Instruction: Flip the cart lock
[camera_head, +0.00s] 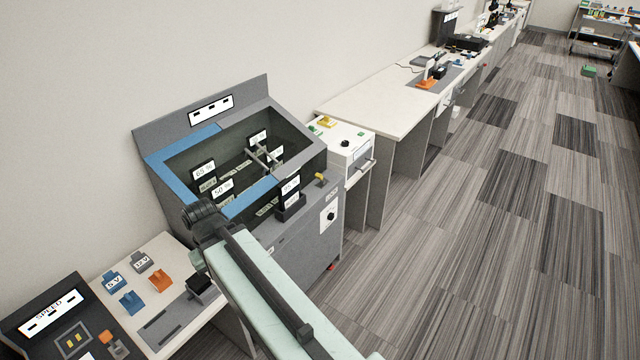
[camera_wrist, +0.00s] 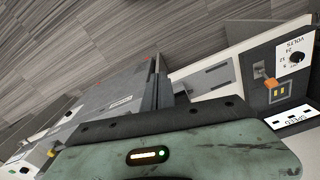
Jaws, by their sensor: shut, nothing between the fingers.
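I cannot make out the cart lock for certain. A shelved cart (camera_head: 604,28) stands far off at the upper right, too small to show a lock. A small red part (camera_head: 331,266) shows at the floor end of the grey cabinet (camera_head: 300,245); I cannot tell what it is. My gripper (camera_wrist: 155,66) is shut and empty, its dark fingers together in the wrist view. It is near the grey cabinet, which fills the left of that view. In the head view my arm reaches up from the bottom, and the fingers cannot be made out.
An open bin (camera_head: 176,144) with percent labels tops the cabinet. A white drawer unit (camera_head: 350,146) and long bench (camera_head: 385,100) stand beyond it. A speed panel (camera_head: 50,312) and small blocks are at lower left. The carpet (camera_head: 470,240) is clear at right; a green object (camera_head: 589,70) lies far off.

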